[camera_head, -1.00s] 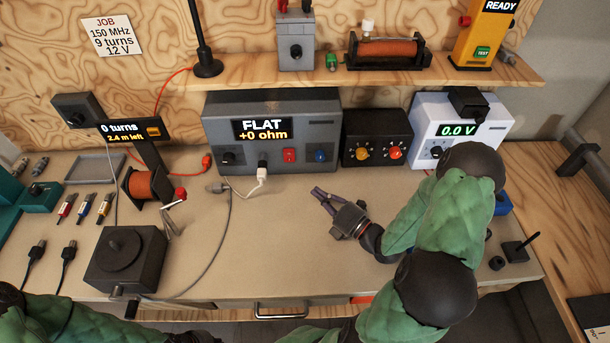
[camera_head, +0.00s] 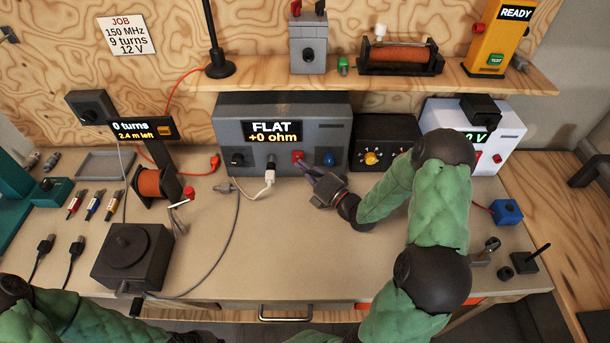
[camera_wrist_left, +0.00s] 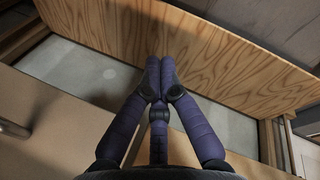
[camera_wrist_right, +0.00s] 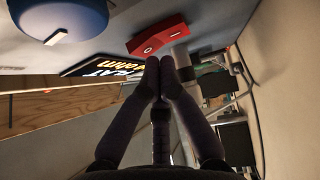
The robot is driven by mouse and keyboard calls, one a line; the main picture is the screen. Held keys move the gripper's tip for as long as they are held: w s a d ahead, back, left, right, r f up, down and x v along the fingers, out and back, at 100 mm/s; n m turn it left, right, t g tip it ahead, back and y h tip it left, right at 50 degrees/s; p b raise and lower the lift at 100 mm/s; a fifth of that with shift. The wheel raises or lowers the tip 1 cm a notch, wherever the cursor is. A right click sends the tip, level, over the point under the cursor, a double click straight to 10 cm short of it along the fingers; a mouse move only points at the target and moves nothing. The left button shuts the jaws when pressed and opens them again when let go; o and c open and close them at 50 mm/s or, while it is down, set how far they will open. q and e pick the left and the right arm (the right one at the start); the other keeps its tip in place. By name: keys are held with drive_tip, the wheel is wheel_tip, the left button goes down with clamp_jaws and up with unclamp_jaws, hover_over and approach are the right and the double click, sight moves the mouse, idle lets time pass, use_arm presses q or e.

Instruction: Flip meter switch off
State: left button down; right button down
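The grey meter (camera_head: 240,134) stands at the back of the bench; its screen reads FLAT, +0 ohm. A red rocker switch (camera_head: 297,157) is on its front, and it shows large in the right wrist view (camera_wrist_right: 157,38), marked with a circle and a line. My right gripper (camera_head: 306,168) is in front of the meter, just below the red switch. In the right wrist view its fingertips (camera_wrist_right: 160,68) are together and empty, close to the switch; I cannot tell whether they touch. My left gripper (camera_wrist_left: 160,70) is shut and empty, facing a wooden panel.
A blue knob (camera_head: 329,159) sits beside the switch. A white cable plug (camera_head: 270,175) hangs from the meter's front. A black box with knobs (camera_head: 382,139) and a white supply (camera_head: 470,113) stand to the right. The bench middle is clear.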

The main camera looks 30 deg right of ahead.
drive_tip(key=shift+w, duration=0.1)
idle(0.3)
drive_tip(key=shift+w+d+r+m+g, duration=0.25)
drive_tip(key=shift+w+r+m+g, duration=0.1)
drive_tip(key=shift+r+m+g, duration=0.05)
use_arm(q)
drive_tip(key=shift+r, duration=0.15)
use_arm(e)
drive_tip(key=shift+f, duration=0.2)
